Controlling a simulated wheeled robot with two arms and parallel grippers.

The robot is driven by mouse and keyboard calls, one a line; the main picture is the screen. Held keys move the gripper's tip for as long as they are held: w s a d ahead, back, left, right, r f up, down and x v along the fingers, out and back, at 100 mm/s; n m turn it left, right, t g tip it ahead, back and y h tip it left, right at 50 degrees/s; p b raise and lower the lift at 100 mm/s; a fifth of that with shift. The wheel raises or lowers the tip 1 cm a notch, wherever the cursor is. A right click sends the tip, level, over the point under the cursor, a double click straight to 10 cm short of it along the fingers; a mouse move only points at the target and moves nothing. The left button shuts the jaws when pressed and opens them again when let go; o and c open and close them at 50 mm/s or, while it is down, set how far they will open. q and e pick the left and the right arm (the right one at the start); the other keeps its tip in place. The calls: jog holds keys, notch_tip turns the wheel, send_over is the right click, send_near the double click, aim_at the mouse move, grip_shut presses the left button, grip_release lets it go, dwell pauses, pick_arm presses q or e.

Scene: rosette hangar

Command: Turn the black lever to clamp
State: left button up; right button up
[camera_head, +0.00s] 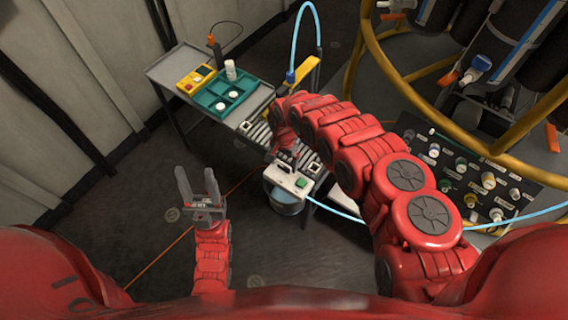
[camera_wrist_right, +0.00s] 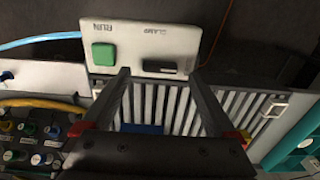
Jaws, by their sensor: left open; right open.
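The black lever (camera_wrist_right: 166,66) lies beside the word CLAMP on a white control panel (camera_wrist_right: 150,35) in the right wrist view. A green button (camera_wrist_right: 104,54) sits next to the word RUN on the same panel. My right gripper (camera_wrist_right: 160,73) is open. Its two fingertips appear on either side of the lever, with nothing held; whether they touch it I cannot tell. In the head view the white panel (camera_head: 288,185) stands at the bench's near end, below my right gripper (camera_head: 285,156). My left gripper (camera_head: 198,180) is open and empty above the floor, left of the panel.
The grey bench (camera_head: 180,62) carries a teal tray (camera_head: 221,105) with white pieces and a yellow device (camera_head: 196,79). A slatted conveyor (camera_wrist_right: 180,110) adjoins the panel. A connector board (camera_head: 465,165) and yellow frame (camera_head: 420,75) stand right.

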aim_at(284, 168)
jog(key=shift+s+a+f, duration=0.1)
jog(key=shift+a+f, duration=0.05)
jog(key=shift+f, duration=1.2)
jog(key=c, duration=1.4)
